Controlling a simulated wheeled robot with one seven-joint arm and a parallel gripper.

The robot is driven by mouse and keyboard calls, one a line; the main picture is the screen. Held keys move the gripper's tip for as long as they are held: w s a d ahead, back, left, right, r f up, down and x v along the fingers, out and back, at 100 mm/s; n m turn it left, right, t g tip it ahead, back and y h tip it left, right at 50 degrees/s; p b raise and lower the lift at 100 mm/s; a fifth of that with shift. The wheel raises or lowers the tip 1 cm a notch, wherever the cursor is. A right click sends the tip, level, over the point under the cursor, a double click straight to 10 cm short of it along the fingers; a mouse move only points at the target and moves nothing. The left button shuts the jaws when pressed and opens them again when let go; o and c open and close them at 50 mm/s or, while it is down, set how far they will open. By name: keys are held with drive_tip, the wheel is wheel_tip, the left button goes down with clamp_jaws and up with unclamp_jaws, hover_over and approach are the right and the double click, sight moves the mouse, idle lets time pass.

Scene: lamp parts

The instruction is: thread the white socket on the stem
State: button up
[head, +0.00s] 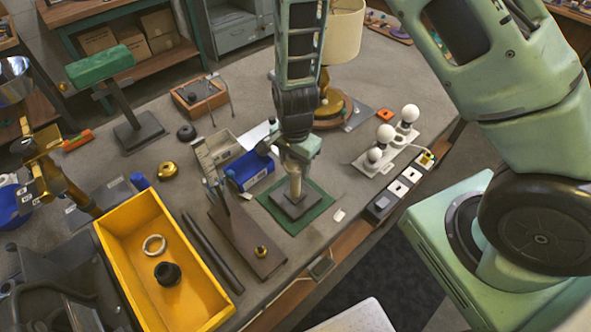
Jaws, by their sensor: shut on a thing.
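My gripper (295,164) is above the green mat (267,203), pointing down. It is shut on a pale piece (294,170), which I take to be the white socket; the fingers hide most of it. Below and in line with it, a short cream upright, seemingly the stem (295,187), rises from a dark square base (297,206) on the mat. The socket and stem look touching or very close. I cannot tell whether their threads are engaged.
A yellow tray (208,304) at the front left holds a pale ring (154,244) and a black ring (167,273). A blue box (248,170) stands close left of my gripper. White bulbs (386,134) stand to the right. A shaded lamp (341,35) stands behind.

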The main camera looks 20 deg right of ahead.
drive_tip(key=m, duration=0.3)
drive_tip(key=m+p, duration=0.1)
drive_tip(key=shift+s+f, duration=0.15)
drive_tip(key=shift+f, duration=0.15)
drive_tip(key=shift+m, duration=0.3)
drive_tip(key=m+p, duration=0.2)
drive_tip(key=m, duration=0.2)
drive_tip(key=shift+r, duration=0.1)
drive_tip(key=shift+m+p, duration=0.55)
drive_tip(key=shift+m, duration=0.75)
